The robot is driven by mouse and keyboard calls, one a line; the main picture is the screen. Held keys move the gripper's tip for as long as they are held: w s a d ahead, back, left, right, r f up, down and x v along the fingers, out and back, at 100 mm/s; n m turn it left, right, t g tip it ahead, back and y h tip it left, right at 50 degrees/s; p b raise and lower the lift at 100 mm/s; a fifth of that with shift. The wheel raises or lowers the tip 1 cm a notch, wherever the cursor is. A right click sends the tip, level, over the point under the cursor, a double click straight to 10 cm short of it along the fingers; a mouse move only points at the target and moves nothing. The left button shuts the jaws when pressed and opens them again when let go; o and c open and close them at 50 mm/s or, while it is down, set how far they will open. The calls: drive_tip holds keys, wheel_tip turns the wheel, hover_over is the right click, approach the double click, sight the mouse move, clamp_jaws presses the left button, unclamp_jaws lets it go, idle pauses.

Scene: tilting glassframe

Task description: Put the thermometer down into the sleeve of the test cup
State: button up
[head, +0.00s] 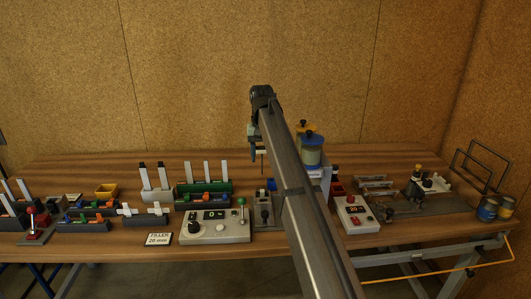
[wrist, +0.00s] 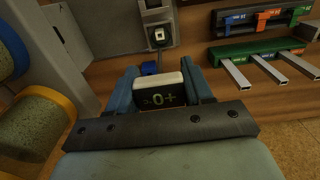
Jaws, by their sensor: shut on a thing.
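My gripper (wrist: 160,92) is shut on the thermometer (wrist: 160,98), a pale-topped block with a dark display face, held between the two blue fingers. In the head view my gripper (head: 258,138) hangs above the table with the thermometer's thin dark probe (head: 262,163) pointing down. A small blue piece (head: 271,184) stands below and slightly right of the probe tip. In the wrist view the blue piece (wrist: 150,69) shows just beyond the thermometer, partly hidden by it. I cannot tell whether this is the test cup, and no sleeve opening is clear. The probe tip appears apart from it.
A grey lever unit (head: 263,211) stands in front of the blue piece. A control box (head: 213,226) with a display is to its left, and a green rack (head: 203,191) with white strips behind that. Yellow- and blue-topped jars (head: 312,152) stand close on the right.

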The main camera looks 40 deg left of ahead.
drive_tip(key=shift+f, duration=0.15)
drive_tip(key=shift+f, duration=2.8)
drive_tip(key=shift+f, duration=3.1)
drive_tip(key=o, duration=1.1)
drive_tip(key=shift+r, duration=0.1)
wheel_tip(320, 180, up, 14)
drive_tip(key=shift+f, duration=0.15)
